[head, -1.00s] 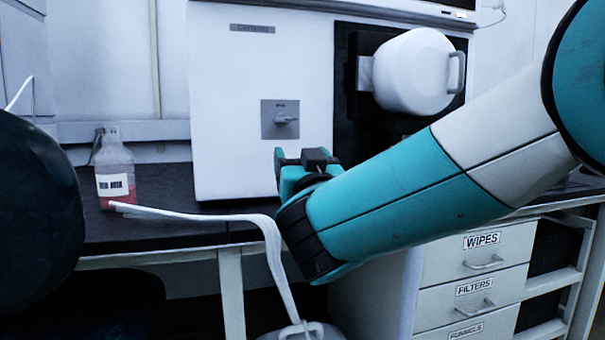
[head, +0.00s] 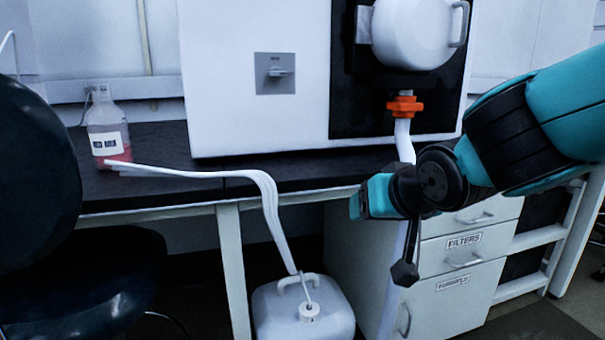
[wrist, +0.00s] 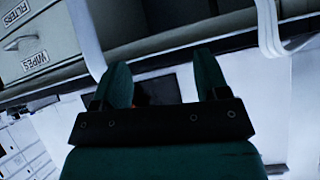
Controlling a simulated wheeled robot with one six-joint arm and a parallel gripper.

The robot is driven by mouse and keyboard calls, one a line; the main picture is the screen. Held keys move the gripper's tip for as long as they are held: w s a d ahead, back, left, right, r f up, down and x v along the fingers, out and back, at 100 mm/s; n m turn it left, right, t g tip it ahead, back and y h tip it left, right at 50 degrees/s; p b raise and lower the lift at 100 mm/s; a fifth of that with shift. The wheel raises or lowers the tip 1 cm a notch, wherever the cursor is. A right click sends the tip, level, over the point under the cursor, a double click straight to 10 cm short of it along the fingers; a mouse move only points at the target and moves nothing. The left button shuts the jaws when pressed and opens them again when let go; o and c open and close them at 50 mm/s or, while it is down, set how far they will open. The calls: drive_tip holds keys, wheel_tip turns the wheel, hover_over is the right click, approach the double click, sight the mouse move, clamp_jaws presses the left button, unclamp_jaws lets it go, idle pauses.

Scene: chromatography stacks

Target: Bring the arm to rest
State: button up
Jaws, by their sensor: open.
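My gripper (wrist: 160,82) shows in the wrist view with its two teal fingers apart and nothing between them. In the head view my teal and black arm comes in from the right, and its wrist end hangs in front of the bench edge and the drawer unit. The fingertips are hard to make out in the head view. The gripper appears empty and apart from the things around it.
A white instrument (head: 255,95) stands on the dark bench (head: 150,195), with an orange valve (head: 405,106) and white tubing close to my arm. A bottle with pink liquid (head: 108,130) stands left. A white jug (head: 302,318) is on the floor, a black chair (head: 35,180) at left.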

drive_tip(key=s+d+f+n+g+y+p, duration=0.1)
drive_tip(key=s+d+n+g, duration=0.3)
drive_tip(key=s, duration=0.8)
drive_tip(key=s+a+f+n+g+y+p, duration=0.15)
drive_tip(key=s+g, duration=0.45)
drive_tip(key=s, duration=0.6)
wheel_tip(320, 180, up, 37)
drive_tip(key=p, duration=3.6)
drive_tip(key=shift+w+d+h+p, duration=0.25)
drive_tip(key=shift+h+p, duration=0.05)
drive_tip(key=shift+h, duration=0.15)
